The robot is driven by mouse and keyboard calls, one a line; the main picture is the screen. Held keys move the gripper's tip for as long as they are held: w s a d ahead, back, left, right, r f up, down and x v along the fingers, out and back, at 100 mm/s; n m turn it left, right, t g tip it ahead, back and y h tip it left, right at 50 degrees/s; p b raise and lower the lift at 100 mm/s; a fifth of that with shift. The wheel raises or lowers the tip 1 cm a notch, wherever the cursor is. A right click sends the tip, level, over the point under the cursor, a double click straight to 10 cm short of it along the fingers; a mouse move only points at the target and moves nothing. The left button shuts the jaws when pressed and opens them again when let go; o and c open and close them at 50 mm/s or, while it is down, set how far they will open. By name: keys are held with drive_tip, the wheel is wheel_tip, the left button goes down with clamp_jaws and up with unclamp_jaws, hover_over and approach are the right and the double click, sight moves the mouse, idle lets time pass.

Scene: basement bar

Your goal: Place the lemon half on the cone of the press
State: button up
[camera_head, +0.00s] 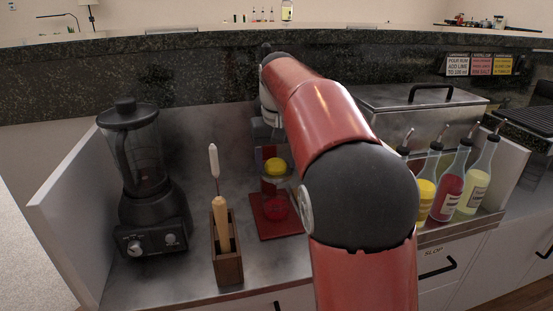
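The yellow lemon half (275,166) shows as a small dome at the top of the press (275,190). The press looks like a clear vessel with red in its lower part. Whether the lemon touches the cone cannot be told; the cone itself is not visible. My gripper (268,147) hangs just above and behind the lemon half, small and dark in the picture. Its fingers are unclear, so I cannot tell whether they are open or shut, or touching the lemon. My red arm covers the right side of this area.
The press stands on a red mat (262,229). A black blender (145,180) is at left, and a wooden tool holder (228,262) stands front left of the press. Several pourer bottles (447,193) and a steel bin (420,112) are at right.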

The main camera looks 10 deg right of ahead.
sight(278, 165)
drive_tip(key=shift+o, duration=0.4)
drive_tip(key=shift+r, duration=0.15)
wheel_tip(278, 165, up, 11)
drive_tip(key=s+p, duration=0.1)
drive_tip(key=s+d+t, duration=0.1)
drive_tip(key=s+d, duration=0.1)
drive_tip(key=s, duration=0.5)
drive_tip(key=s+a+f+t, duration=0.2)
drive_tip(key=s+f+t, duration=0.1)
drive_tip(key=s+f, duration=1.5)
drive_tip(key=s, duration=0.2)
drive_tip(key=shift+s+f, duration=0.3)
drive_tip(key=shift+f, duration=0.05)
